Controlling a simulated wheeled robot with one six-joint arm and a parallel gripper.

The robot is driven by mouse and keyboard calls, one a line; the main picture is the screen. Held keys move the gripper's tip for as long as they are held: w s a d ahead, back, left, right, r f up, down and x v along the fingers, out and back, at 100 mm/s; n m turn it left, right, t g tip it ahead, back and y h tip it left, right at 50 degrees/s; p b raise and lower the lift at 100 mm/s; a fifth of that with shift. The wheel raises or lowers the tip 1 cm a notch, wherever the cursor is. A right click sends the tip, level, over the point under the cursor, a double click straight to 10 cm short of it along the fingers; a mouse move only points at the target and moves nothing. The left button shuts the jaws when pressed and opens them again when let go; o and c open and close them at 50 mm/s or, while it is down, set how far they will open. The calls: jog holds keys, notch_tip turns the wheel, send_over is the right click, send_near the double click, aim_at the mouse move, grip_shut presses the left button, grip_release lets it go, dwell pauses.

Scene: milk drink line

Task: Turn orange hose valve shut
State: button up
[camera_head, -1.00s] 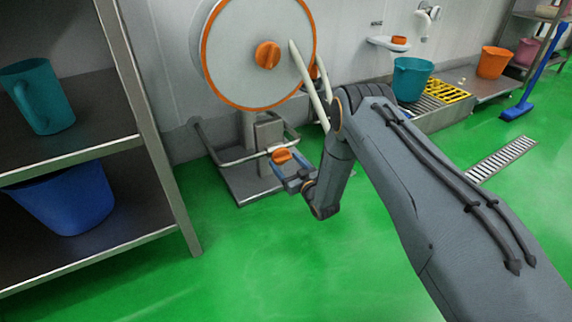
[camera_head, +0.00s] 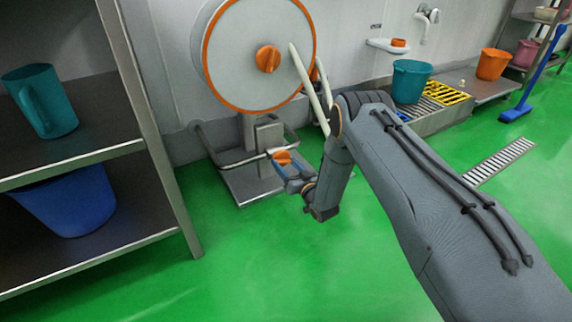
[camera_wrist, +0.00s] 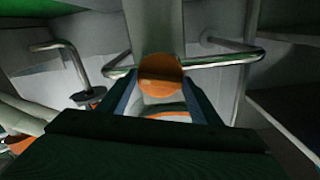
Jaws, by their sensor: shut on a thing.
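The orange hose valve handle (camera_head: 282,157) sits low in front of the hose reel stand, and in the wrist view it (camera_wrist: 160,72) lies between my fingertips. My gripper (camera_head: 283,160) is shut on the handle, one finger on each side in the wrist view (camera_wrist: 160,95). The hose reel (camera_head: 240,65) is a white disc with an orange rim and an orange centre knob (camera_head: 268,59). A pale hose (camera_head: 308,88) hangs from the reel behind my arm. The part of the valve below the handle is hidden by my gripper.
A steel shelf unit (camera_head: 168,190) with a teal jug (camera_head: 48,100) and a blue bucket (camera_head: 72,208) stands at the left. A teal bucket (camera_head: 411,80) stands behind my arm. Green floor in front is clear.

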jog(key=m+p, duration=0.1)
jog(key=m, duration=0.2)
jog(key=shift+m, duration=0.3)
jog(key=m, duration=0.3)
jog(key=shift+m+p, duration=0.3)
jog(key=shift+p, duration=0.05)
jog(key=m, duration=0.3)
jog(key=shift+m, duration=0.3)
jog(key=shift+f+m+p, duration=0.1)
jog(key=shift+m+p, duration=0.25)
jog(key=shift+m, duration=1.55)
jog(key=o, duration=0.9)
jog(key=shift+s, duration=0.1)
jog(key=p+v, duration=0.3)
jog(key=v, duration=0.4)
jog(key=shift+s+d, duration=0.2)
jog(key=shift+s, duration=0.1)
